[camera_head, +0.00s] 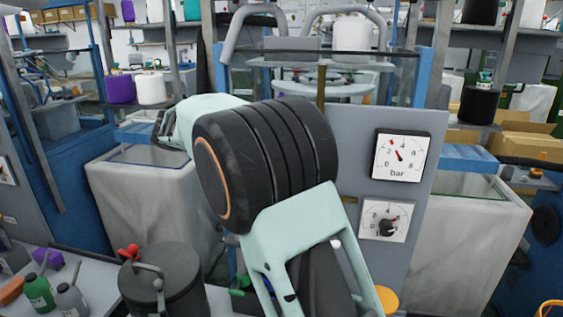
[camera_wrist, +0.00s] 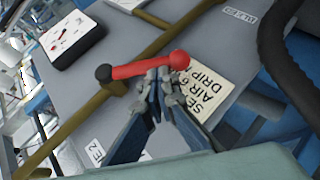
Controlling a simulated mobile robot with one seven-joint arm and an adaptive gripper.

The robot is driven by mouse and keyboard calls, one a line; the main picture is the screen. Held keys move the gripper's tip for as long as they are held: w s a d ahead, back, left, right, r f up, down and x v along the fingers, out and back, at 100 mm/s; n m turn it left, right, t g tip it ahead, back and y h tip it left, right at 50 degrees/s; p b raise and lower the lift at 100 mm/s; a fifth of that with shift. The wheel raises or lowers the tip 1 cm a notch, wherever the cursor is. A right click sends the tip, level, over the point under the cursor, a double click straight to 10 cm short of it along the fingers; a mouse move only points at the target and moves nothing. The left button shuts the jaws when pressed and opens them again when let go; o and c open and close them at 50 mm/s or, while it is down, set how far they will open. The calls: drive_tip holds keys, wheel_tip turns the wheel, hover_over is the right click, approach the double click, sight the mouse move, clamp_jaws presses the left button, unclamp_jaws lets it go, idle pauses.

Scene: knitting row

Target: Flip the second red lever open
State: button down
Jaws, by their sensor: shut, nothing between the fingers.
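A red lever (camera_wrist: 140,69) with a black end on the left and a round red knob on the right shows in the wrist view. It points to the right, across the grey panel, from a brass pipe (camera_wrist: 88,108). My gripper (camera_wrist: 160,82) has its fingertips together at the lever near the knob. They overlap its lower edge in the picture; I cannot tell whether they touch it. In the head view my arm covers the middle of the panel, and this lever and my gripper cannot be made out there.
A printed card (camera_wrist: 205,93) lies right of the fingertips, and a dark hose (camera_wrist: 280,60) curves at the right. In the head view a pressure gauge (camera_head: 401,157) and a dial (camera_head: 385,221) sit on the panel. A black pot (camera_head: 160,280) stands at the lower left.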

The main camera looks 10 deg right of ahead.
drive_tip(key=f+h, duration=0.1)
drive_tip(key=d+f+n+h+b, duration=0.1)
drive_tip(key=f+n+h+b, duration=0.1)
drive_tip(key=shift+s+d+h, duration=0.35)
drive_tip(key=shift+s+h, duration=0.05)
drive_tip(key=shift+s+d+f+n+h+b, duration=0.25)
drive_tip(key=shift+d+h+b, duration=0.1)
drive_tip(key=shift+d+b, duration=0.15)
drive_tip(key=shift+s+d+f+n+h+b, duration=0.15)
drive_tip(key=shift+d+f+h+b, duration=0.1)
drive_tip(key=shift+d+h+b, duration=0.25)
drive_tip(key=shift+a, duration=0.2)
